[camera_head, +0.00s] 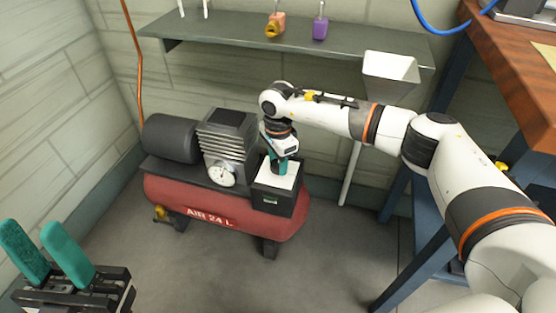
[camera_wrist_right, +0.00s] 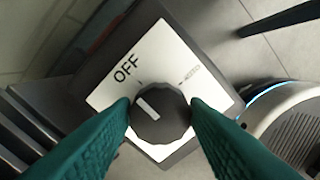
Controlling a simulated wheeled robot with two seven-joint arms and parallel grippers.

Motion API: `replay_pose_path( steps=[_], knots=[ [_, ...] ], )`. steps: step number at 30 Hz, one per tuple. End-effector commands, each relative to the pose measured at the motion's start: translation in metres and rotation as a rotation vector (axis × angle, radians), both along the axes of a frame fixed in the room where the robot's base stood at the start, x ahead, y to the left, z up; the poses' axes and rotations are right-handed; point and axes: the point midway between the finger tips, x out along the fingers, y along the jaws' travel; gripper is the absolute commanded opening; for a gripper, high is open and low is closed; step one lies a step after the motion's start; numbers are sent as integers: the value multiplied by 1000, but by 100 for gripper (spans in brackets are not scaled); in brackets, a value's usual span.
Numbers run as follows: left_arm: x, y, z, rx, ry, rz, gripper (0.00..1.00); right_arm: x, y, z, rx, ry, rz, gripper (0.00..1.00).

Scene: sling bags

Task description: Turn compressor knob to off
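The red air compressor (camera_head: 225,217) stands on the floor, with a dark control box (camera_head: 272,198) at its right end. In the head view my right gripper (camera_head: 280,166) hides the knob. My left gripper (camera_head: 31,228) is open and empty at lower left.
A pressure gauge (camera_head: 222,174) and motor (camera_head: 170,137) are beside the box. A shelf (camera_head: 230,38) with small items runs along the wall above. A white funnel (camera_head: 390,68) and a workbench (camera_head: 510,75) stand at right. The floor in front is clear.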

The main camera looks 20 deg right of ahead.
Motion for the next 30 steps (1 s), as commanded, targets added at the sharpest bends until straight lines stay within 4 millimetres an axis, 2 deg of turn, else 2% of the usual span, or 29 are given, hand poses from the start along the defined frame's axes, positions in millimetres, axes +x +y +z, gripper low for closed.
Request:
replay_pose_path(
  steps=[1, 3, 12, 16, 20, 30],
  knots=[
    [0, 0, 0, 0, 0, 0, 36, 0, 0, 0, 0, 0, 0, 50],
    [0, 0, 0, 0, 0, 0, 36, 0, 0, 0, 0, 0, -1, 59],
    [0, 1, 2, -3, -7, 2, 36, 0, 0, 0, 0, 0, -9, 59],
    [0, 1, 1, -2, -6, 1, 36, 0, 0, -1, 1, 0, -66, 59],
    [0, 0, 0, -1, -5, 1, 36, 0, 1, -1, 1, -1, -194, 59],
    [0, 0, -7, 0, -4, 0, 36, 0, 1, -2, 1, 2, -640, 59]
  ],
)
